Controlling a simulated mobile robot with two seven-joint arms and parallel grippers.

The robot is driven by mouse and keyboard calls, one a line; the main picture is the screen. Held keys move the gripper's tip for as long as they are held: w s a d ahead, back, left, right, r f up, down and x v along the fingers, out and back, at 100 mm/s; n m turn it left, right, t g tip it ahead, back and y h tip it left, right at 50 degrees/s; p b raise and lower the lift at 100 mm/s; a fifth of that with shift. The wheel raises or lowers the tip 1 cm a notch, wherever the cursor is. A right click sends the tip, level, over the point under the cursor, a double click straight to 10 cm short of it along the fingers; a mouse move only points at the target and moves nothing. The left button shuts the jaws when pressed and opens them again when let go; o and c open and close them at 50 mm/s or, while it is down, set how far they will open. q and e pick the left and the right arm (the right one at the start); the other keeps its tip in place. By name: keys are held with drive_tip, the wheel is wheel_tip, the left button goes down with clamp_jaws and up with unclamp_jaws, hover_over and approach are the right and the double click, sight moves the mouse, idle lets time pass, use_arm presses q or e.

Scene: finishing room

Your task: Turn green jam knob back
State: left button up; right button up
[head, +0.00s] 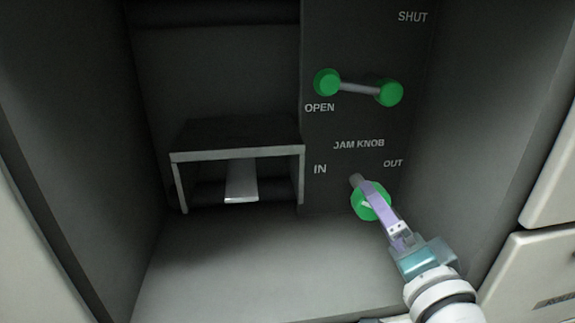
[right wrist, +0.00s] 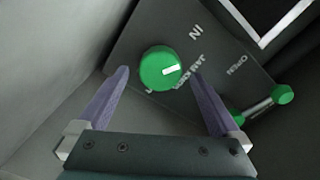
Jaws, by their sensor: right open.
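The round green jam knob (head: 363,212) is on the dark panel below the words JAM KNOB, with IN to its upper left and OUT to its upper right. It also shows in the right wrist view (right wrist: 153,72), with a white pointer mark on its face. My right gripper (head: 364,187) comes in from the lower right and partly covers the knob in the head view. In the right wrist view its fingers (right wrist: 160,78) are open, one on each side of the knob in the picture. I see no clear contact with it. My left gripper is out of view.
A grey handle with green ends (head: 358,88) sits on the panel above, by OPEN and SHUT. A box-like outlet (head: 238,133) with a pale strip (head: 241,181) stands left of the panel. Cabinet walls close in both sides; the floor (head: 260,275) is bare.

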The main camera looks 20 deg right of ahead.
drive_tip(key=shift+v, duration=1.7)
drive_tip(key=shift+r+p, duration=0.1)
drive_tip(key=shift+p, duration=0.2)
